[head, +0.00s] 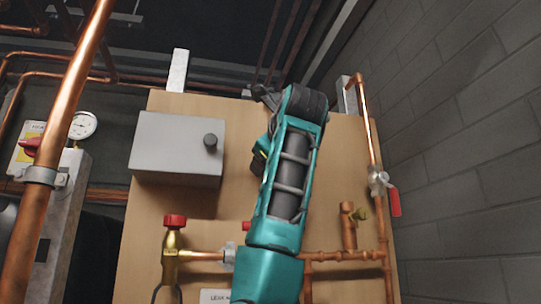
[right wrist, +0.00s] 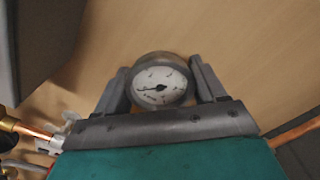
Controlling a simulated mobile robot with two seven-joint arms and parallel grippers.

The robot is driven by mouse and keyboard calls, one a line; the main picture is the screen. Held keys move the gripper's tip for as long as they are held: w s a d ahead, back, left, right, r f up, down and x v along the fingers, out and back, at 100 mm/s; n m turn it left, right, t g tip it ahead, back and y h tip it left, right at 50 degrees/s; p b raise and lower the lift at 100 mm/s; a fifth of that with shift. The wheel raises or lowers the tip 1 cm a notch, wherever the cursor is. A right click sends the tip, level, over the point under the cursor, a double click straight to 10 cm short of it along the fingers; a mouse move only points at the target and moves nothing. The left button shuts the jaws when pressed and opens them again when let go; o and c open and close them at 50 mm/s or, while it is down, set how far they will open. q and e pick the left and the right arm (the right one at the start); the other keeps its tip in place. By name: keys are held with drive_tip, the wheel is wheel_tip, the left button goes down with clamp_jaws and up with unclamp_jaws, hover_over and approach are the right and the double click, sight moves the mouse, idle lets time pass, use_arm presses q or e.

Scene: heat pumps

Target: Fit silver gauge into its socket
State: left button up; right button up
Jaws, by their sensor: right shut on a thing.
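The silver gauge (right wrist: 160,82), round with a white dial and dark needle, shows in the right wrist view. My right gripper (right wrist: 162,74) is shut on it, with one finger on each side, in front of the wooden board. I cannot identify the gauge's socket for sure; a short upright copper stub (head: 348,226) stands on the pipework at the right. My left gripper is not in view.
A grey box (head: 177,146) sits on the wooden board (head: 140,228), also close at the upper left of the wrist view (right wrist: 38,45). A red-capped brass valve (head: 172,240), a red-handled valve (head: 380,182) and copper pipes surround the arm. Another gauge (head: 83,125) is at left.

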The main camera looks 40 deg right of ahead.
drive_tip(key=shift+f, duration=0.45)
idle(0.5)
drive_tip(key=o, duration=1.4)
drive_tip(key=shift+b, duration=0.3)
drive_tip(key=shift+b+v, duration=0.45)
drive_tip(key=shift+v, duration=1.05)
drive_tip(key=shift+b+v, duration=0.7)
drive_tip(key=shift+v, duration=2.05)
